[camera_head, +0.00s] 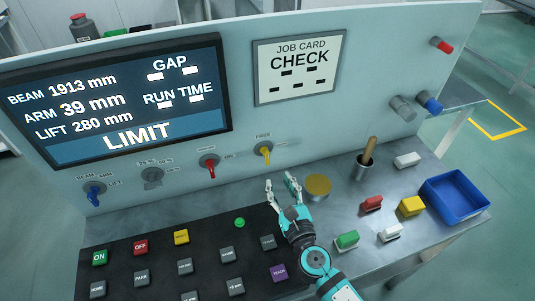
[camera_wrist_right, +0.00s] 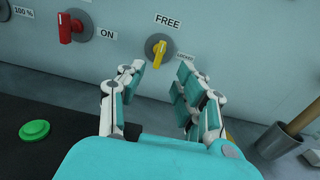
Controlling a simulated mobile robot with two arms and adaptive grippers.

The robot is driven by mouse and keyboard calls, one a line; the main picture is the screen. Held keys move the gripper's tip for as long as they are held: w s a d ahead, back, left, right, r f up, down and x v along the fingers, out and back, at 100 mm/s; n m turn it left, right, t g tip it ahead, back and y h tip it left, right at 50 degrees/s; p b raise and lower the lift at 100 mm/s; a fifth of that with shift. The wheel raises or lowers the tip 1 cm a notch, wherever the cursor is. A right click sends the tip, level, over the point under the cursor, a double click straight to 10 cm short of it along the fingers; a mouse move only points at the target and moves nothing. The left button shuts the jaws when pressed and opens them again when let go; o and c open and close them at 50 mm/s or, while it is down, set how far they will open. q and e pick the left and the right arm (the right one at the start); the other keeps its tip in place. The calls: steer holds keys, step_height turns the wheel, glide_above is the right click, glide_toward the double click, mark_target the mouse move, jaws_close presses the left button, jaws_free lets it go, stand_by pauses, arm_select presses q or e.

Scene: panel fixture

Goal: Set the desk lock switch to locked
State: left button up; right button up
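The desk lock switch (camera_head: 264,150) is a yellow handle on a round grey base on the upright panel. In the right wrist view the switch (camera_wrist_right: 158,52) has a FREE label above it and a LOCKED label to its right. Its handle stands near vertical, long end down and slightly left, in line with FREE rather than LOCKED. My right gripper (camera_head: 281,181) is open and empty, below and in front of the switch. In the right wrist view the fingers (camera_wrist_right: 160,80) are spread either side below the handle, apparently not touching it. My left gripper is not in view.
A red switch (camera_head: 210,166) sits left of the yellow one. A black button board (camera_head: 205,245) lies below. To the right are a cup with a wooden handle (camera_head: 364,162), coloured blocks and a blue tray (camera_head: 455,196).

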mark_target(268, 159)
steer(key=x, duration=1)
steer(key=shift+w+a+f, duration=0.1)
steer(key=shift+w, duration=0.3)
jaws_close()
